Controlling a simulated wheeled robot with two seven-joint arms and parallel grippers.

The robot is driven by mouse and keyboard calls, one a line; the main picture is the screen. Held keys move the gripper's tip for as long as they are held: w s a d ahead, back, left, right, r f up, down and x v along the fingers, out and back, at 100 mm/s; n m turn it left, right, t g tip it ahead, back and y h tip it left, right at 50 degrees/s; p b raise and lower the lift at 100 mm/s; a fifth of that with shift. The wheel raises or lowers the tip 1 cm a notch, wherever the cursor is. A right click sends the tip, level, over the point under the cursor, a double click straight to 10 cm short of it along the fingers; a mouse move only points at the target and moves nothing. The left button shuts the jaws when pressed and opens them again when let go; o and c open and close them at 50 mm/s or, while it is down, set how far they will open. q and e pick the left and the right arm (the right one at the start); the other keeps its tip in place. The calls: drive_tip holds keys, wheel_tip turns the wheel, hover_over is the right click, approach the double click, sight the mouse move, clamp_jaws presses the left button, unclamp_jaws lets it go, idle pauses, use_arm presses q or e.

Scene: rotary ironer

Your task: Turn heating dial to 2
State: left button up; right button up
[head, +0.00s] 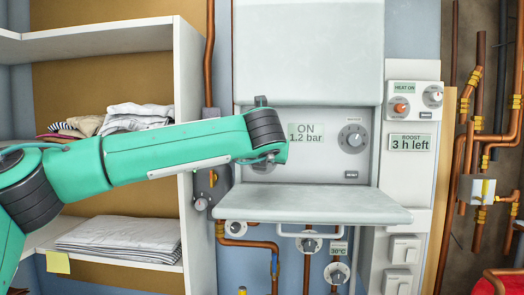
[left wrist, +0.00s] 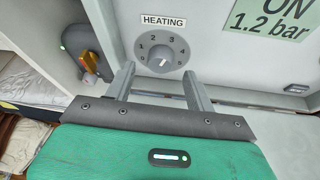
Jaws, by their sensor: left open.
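The heating dial (left wrist: 162,56) is a grey round knob under a HEATING label (left wrist: 163,22) in the left wrist view, with numbers around it. A small pale mark shows low on its face; I cannot tell its exact setting. My left gripper (left wrist: 160,72) is open, its two fingers apart on either side of the dial's lower part, with nothing between them. I cannot tell whether they touch it. In the head view my left wrist (head: 268,135) covers most of the dial, and the fingers are hidden. My right gripper is not in view.
The panel has an ON 1.2 bar display (head: 306,133) and another dial (head: 353,138) to the right. A pale shelf (head: 315,203) juts out below. A grey box with a yellow-red switch (left wrist: 88,62) is left of the dial. Shelving with linen stands at left.

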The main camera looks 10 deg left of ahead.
use_arm(q)
drive_tip(key=shift+p+x, duration=0.45)
drive_tip(key=shift+x, duration=0.55)
drive_tip(key=shift+w+f, duration=0.25)
drive_tip(key=shift+w, duration=0.25)
drive_tip(key=c, duration=1)
use_arm(e)
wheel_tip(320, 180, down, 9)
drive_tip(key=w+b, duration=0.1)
drive_tip(key=b, duration=1)
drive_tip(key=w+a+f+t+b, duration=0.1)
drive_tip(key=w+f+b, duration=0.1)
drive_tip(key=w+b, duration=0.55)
use_arm(q)
drive_tip(key=shift+a+n+h+b, duration=0.15)
drive_tip(key=shift+n+h+b, duration=0.55)
drive_tip(key=shift+n+h, duration=0.65)
drive_tip(key=shift+a+n+h+b, duration=0.2)
drive_tip(key=shift+n+h+b, duration=0.65)
drive_tip(key=shift+n, duration=0.8)
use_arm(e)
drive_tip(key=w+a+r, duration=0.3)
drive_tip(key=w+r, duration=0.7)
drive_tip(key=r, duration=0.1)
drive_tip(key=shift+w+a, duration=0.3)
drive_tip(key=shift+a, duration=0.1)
